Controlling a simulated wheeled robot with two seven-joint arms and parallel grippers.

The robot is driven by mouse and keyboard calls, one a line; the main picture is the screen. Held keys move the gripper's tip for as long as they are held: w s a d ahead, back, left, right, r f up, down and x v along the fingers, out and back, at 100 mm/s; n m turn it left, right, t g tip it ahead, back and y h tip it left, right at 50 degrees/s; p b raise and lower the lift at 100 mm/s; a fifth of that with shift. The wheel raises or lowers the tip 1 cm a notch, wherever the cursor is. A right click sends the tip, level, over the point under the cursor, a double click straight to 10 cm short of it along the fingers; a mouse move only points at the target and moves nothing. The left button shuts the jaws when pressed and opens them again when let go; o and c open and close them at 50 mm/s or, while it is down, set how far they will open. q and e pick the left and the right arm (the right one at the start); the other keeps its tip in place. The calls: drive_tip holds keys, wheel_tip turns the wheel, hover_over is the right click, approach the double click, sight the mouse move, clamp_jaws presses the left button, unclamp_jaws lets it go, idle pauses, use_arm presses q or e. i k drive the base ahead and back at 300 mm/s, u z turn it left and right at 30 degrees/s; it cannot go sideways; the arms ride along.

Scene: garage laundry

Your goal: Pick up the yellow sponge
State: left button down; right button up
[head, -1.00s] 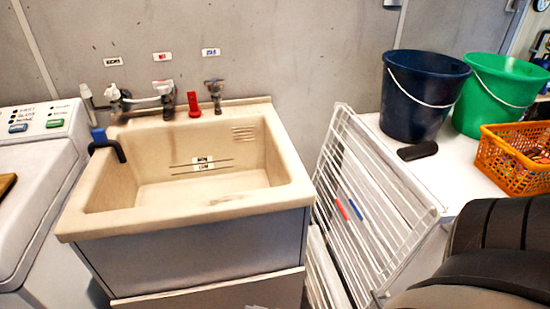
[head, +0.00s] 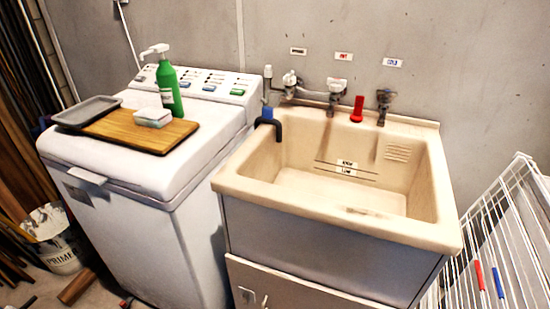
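I cannot make out a clearly yellow sponge in the head view. A small pale block with a greenish side (head: 153,117) lies on a wooden board (head: 118,138) on top of the white washing machine (head: 150,170). It is too small to tell whether this block is a sponge or a container. Neither of my grippers is in view.
A green pump bottle (head: 168,86) stands behind the board, and a grey tray (head: 87,111) lies at its left. A beige sink (head: 335,232) stands right of the machine. A white drying rack (head: 510,235) leans at far right. A bucket (head: 58,250) stands on the floor.

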sight(149, 116)
drive_tip(key=k, duration=0.5)
drive_tip(key=u, duration=1.7)
drive_tip(key=i, duration=1.3)
drive_tip(key=z, duration=2.5)
